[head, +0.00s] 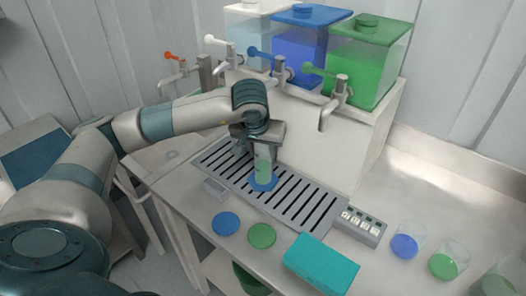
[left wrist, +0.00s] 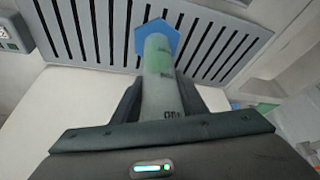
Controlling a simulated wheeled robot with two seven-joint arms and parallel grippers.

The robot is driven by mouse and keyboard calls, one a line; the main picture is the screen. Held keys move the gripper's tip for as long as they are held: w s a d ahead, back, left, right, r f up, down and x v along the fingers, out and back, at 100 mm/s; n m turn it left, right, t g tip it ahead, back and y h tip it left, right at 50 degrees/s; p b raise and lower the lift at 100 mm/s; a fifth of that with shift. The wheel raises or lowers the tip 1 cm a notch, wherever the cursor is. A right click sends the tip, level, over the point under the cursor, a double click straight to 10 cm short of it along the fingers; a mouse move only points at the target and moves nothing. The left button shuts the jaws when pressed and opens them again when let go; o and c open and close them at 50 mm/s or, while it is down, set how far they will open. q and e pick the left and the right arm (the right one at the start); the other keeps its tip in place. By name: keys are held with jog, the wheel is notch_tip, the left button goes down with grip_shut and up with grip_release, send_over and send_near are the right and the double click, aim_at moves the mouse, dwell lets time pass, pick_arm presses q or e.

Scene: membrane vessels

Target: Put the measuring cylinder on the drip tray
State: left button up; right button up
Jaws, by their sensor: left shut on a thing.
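The measuring cylinder (head: 263,168) is clear with a green band and a blue hexagonal foot. It is over the slotted drip tray (head: 318,212) in the head view. My left gripper (head: 262,150) is shut on its upper part from above. In the left wrist view the cylinder (left wrist: 158,75) runs between the fingers of the left gripper (left wrist: 155,100), with its blue foot against the tray slots (left wrist: 85,30). I cannot tell whether the foot touches the tray. My right gripper is not in view.
Blue (head: 226,223) and green (head: 262,236) discs and a teal box (head: 321,264) lie along the front edge. A switch box (head: 360,226) and several beakers (head: 405,244) stand to the right.

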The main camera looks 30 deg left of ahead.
pick_arm(q)
jog(key=o, duration=1.3)
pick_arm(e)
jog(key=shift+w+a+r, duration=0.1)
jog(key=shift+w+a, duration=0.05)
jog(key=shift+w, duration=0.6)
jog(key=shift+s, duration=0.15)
